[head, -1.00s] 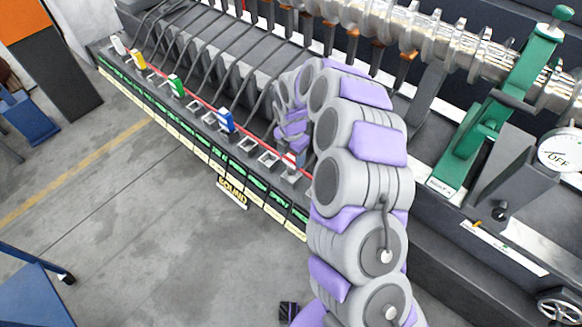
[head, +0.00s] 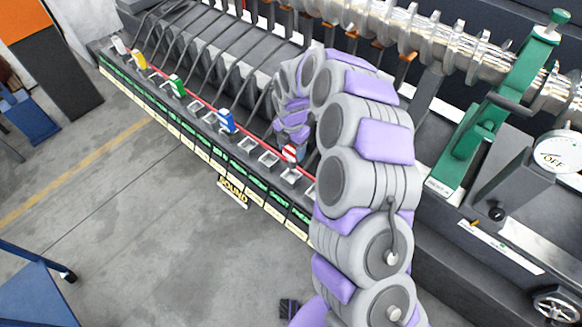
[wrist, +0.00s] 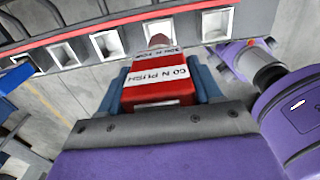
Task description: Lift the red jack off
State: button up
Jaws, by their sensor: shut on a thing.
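The red jack (wrist: 165,85) with a white lettered label is between the blue jaws of my gripper (wrist: 160,88) in the wrist view. The jaws are shut on it, one on each side. In the head view the red-and-white jack (head: 290,153) shows below my curled arm, and my gripper is mostly hidden by the arm. The jack is raised above the socket row. An open square socket (head: 291,175) shows just below it. The jack's far tip overlaps the row in the wrist view.
Blue (head: 226,121), green (head: 176,85), yellow (head: 139,59) and white (head: 118,45) jacks stand in the row to the left. A green lever (head: 490,115) and metal shaft (head: 430,35) are at the right and back. Open floor (head: 150,220) lies in front.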

jog(key=shift+r+p, duration=0.6)
jog(key=shift+r, duration=1)
